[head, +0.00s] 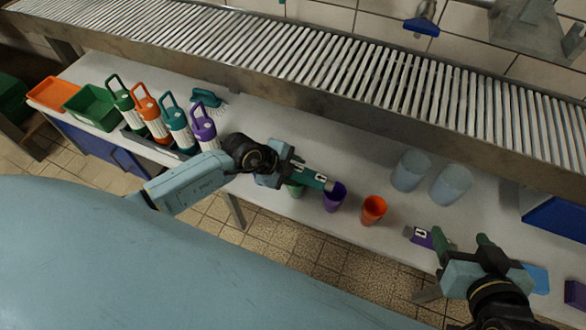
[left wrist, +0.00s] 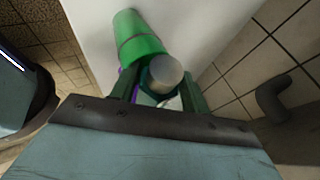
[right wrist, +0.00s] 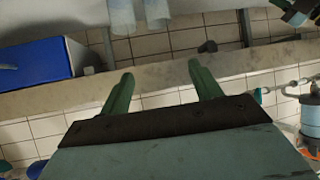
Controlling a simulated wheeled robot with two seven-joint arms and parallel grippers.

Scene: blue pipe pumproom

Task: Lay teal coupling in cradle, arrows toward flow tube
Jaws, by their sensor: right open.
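My left gripper (head: 288,168) is shut on the teal coupling (head: 312,178) and holds it over the white table. The coupling has a white label with a dark arrow; I cannot tell surely which way it points. Its grey round end (left wrist: 165,72) shows between the fingers in the left wrist view. My right gripper (head: 466,242) is open and empty; its green fingers (right wrist: 155,82) stand wide apart in the right wrist view. A purple coupling (head: 421,237) with a white arrow label lies beside it. I cannot make out the cradle or the flow tube.
A green cup (left wrist: 138,38), a purple cup (head: 335,196) and an orange cup (head: 373,210) stand near the held coupling. Two translucent cups (head: 410,170) stand behind. Several handled bottles (head: 173,124) stand left. A slatted metal rack (head: 330,58) runs behind the table.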

